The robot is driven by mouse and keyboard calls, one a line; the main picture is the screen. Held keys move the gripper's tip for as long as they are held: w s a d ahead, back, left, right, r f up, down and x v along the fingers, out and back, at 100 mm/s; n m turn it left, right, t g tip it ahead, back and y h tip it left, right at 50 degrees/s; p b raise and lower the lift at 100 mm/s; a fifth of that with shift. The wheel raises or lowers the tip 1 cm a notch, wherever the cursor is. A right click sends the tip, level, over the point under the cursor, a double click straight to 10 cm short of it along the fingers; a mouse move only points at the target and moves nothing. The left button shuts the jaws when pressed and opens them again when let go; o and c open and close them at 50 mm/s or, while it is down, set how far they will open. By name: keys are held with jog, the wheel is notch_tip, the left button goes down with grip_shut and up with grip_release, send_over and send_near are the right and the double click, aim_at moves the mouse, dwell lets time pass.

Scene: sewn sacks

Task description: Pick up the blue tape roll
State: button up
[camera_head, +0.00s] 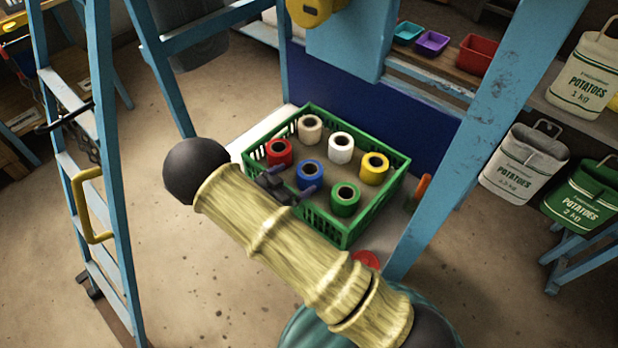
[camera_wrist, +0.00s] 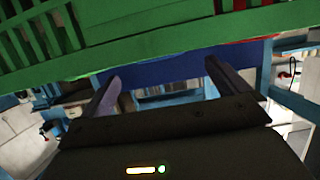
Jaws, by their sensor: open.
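The blue tape roll (camera_head: 309,177) stands upright in the green crate (camera_head: 376,216) in the head view, in the near middle of the group. My gripper (camera_head: 293,181) is at the crate's near left side, close beside the blue roll, with its fingers apart. My arm hides part of the crate's near wall. The crate's green slats (camera_wrist: 130,28) fill the top of that view.
The crate also holds a red roll (camera_head: 279,152), a beige roll (camera_head: 310,129), a white roll (camera_head: 341,148), a yellow roll (camera_head: 375,168) and a green roll (camera_head: 345,199). A dark blue panel (camera_head: 345,105) stands behind. A blue post (camera_head: 480,130) rises at right, a ladder (camera_head: 110,170) at left.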

aim_at(308, 171)
jog(key=shift+x, duration=1.3)
jog(key=shift+b+x, duration=0.8)
jog(key=shift+x, duration=1.85)
